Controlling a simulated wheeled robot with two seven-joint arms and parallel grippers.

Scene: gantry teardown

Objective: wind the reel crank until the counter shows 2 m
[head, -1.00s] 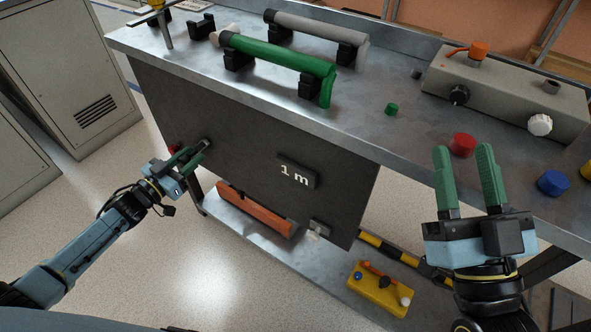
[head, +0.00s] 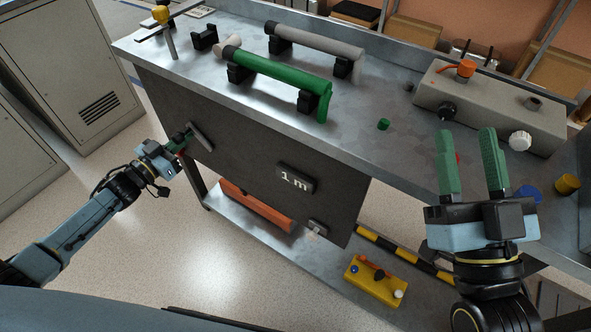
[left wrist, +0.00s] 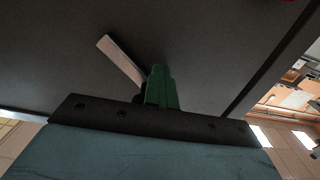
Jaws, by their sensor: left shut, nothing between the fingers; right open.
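The counter (head: 295,179) on the dark front panel (head: 255,170) under the bench reads "1 m". The reel crank (head: 202,138) is a pale bar near the panel's left edge, slanting down to the right. It also shows as a pale slanted bar in the left wrist view (left wrist: 121,60). My left gripper (head: 187,136) is shut and empty, its green fingers (left wrist: 160,87) close beside the crank. Whether they touch it I cannot tell. The crank's handle is not clearly visible. My right gripper (head: 470,140) is open and empty, in front of the bench's right part.
A green roll (head: 275,70) and a grey roll (head: 315,45) lie on black supports on the bench. A grey box with knobs (head: 490,108) stands at the right. The lower shelf holds an orange bar (head: 256,205) and a yellow block (head: 375,280).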

